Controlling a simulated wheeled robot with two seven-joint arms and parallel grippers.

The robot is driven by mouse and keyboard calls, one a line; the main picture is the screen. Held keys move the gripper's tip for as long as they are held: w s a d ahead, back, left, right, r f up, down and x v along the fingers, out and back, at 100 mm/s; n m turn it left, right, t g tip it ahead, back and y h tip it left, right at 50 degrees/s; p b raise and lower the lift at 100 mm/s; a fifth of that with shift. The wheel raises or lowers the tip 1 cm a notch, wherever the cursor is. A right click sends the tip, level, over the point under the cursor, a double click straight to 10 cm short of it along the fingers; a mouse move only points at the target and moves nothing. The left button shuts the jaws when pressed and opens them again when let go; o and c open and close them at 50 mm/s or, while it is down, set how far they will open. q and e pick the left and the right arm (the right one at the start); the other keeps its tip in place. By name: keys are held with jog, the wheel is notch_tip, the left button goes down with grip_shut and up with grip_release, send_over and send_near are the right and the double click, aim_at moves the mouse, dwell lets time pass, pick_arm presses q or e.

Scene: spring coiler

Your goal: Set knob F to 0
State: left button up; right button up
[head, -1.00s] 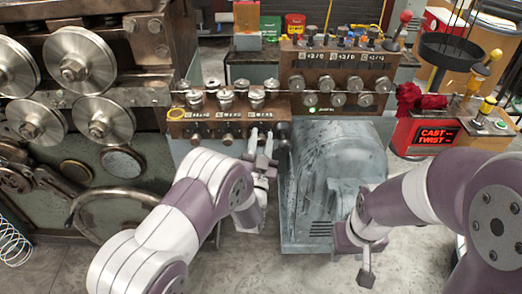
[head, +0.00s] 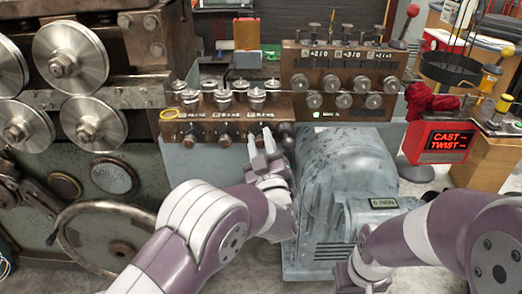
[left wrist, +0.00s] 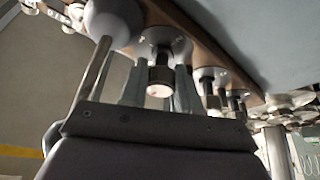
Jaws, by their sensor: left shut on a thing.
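The brown control box (head: 180,130) at the centre of the head view has a lower row of dark knobs on its front. My left gripper (head: 260,143) reaches up to the right part of this row. Its light fingers stand on either side of a knob, which they largely hide in the head view. In the left wrist view, the dark knob with a pale end face (left wrist: 159,80) sits between the fingers of the left gripper (left wrist: 158,88), which is shut on it. I cannot read its letter or setting. My right gripper (head: 362,280) is low in the head view, partly cut off.
A dark ball-ended lever (head: 287,131) stands just right of the left gripper. A red-lit CAST/TWIST display (head: 450,140) is at right. A handwheel (head: 105,240) is at lower left.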

pick_arm(q)
jog(key=shift+f+n+g+y+b, duration=0.3)
jog(key=shift+n+b, duration=0.1)
jog(key=shift+n, duration=0.2)
jog(key=o, duration=0.8)
jog(key=shift+c, duration=0.2)
jog(key=o, duration=0.3)
jog(key=shift+r, duration=0.1)
jog(key=shift+d, duration=0.15)
